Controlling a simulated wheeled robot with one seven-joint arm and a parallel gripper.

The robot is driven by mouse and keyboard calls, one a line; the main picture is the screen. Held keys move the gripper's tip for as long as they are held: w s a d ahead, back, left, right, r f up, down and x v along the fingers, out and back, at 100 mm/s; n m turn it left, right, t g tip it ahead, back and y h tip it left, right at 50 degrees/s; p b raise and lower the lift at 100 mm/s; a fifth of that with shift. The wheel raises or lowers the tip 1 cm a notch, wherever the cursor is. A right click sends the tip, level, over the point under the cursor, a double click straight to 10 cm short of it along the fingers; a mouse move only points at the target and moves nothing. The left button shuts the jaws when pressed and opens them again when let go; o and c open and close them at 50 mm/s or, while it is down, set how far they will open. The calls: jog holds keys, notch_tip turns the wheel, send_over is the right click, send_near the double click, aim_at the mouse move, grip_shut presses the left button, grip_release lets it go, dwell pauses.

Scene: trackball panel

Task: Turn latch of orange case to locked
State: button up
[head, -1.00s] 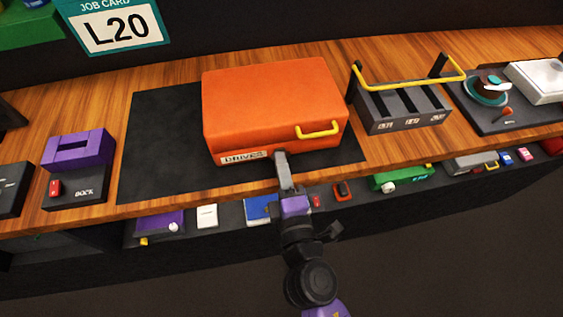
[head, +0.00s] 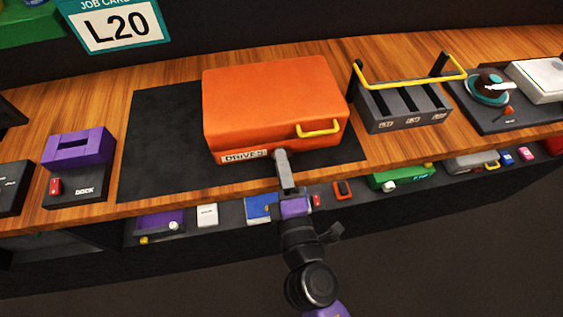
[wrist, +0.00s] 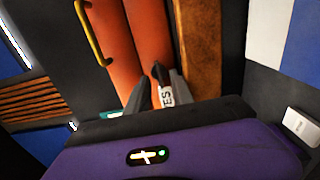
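The orange case (head: 270,100) lies closed on a dark mat on the bench. It has a yellow handle (head: 320,130) and a white label reading "DRIVES" (head: 245,156) on its front side. My gripper (head: 281,156) is at the case's front face, just right of the label. In the wrist view my gripper (wrist: 159,88) has its two grey fingers close together, with part of the label showing between them. A small dark piece (wrist: 157,70) lies at the fingertips. The latch is not clearly visible; the fingers cover that spot. I cannot tell whether they grip it.
A black rack with a yellow bar (head: 405,105) stands right of the case. A purple block on a dock (head: 78,150) stands to the left. The dark mat (head: 160,140) is bare left of the case. A lower shelf with several small items runs below the bench edge.

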jog(key=b+v, duration=0.2)
jog(key=v, duration=0.5)
jog(key=shift+s, duration=0.2)
